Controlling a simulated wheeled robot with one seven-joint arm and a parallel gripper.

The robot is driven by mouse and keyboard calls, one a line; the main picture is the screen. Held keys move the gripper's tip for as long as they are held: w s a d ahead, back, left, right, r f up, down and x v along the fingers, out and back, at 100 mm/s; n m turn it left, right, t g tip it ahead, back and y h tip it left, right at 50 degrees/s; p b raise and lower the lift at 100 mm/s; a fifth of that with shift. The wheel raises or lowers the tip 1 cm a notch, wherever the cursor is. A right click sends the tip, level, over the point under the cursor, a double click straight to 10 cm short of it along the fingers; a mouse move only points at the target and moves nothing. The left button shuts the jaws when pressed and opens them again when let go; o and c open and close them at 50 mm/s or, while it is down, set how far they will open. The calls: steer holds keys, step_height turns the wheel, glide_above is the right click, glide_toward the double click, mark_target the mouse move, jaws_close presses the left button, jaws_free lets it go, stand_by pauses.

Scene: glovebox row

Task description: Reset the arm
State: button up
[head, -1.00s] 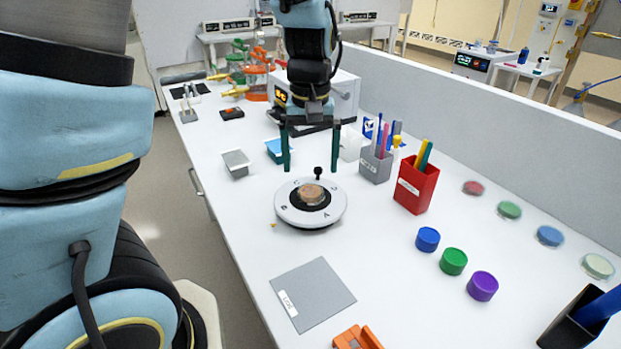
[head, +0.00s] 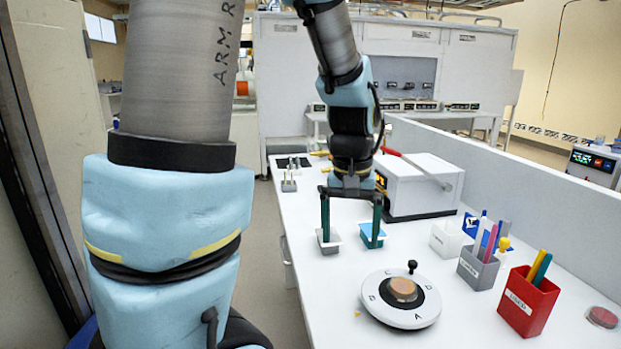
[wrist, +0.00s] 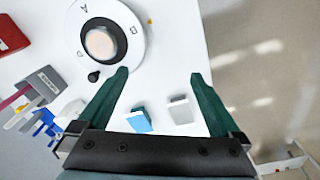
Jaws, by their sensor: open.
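My gripper (head: 350,243) hangs over the white bench with its two green fingers apart and nothing between them. In the head view it is beyond and to the left of the round white turntable (head: 425,316), near a grey block and a blue block. The wrist view also shows the open fingers (wrist: 159,77), with the turntable (wrist: 130,32) ahead of the left finger. The turntable has a black centre, a black knob and a brown disc (head: 403,289) on it. My upper arm fills the left of the head view.
A grey box (head: 327,248) and a blue box (head: 372,238) stand by the fingers. A white instrument (head: 408,185) stands behind. A grey pen holder (head: 477,268) and a red pen holder (head: 520,308) stand to the right. The bench's left edge drops to the floor.

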steer(key=s+a+f, duration=0.1)
steer(key=a, duration=0.6)
steer(key=s+a+f+n+t, duration=0.1)
steer(key=a+f, duration=0.1)
steer(key=a, duration=0.5)
steer(key=shift+a+f+n, duration=0.25)
steer(key=shift+a+n, duration=0.05)
steer(key=shift+a, duration=0.05)
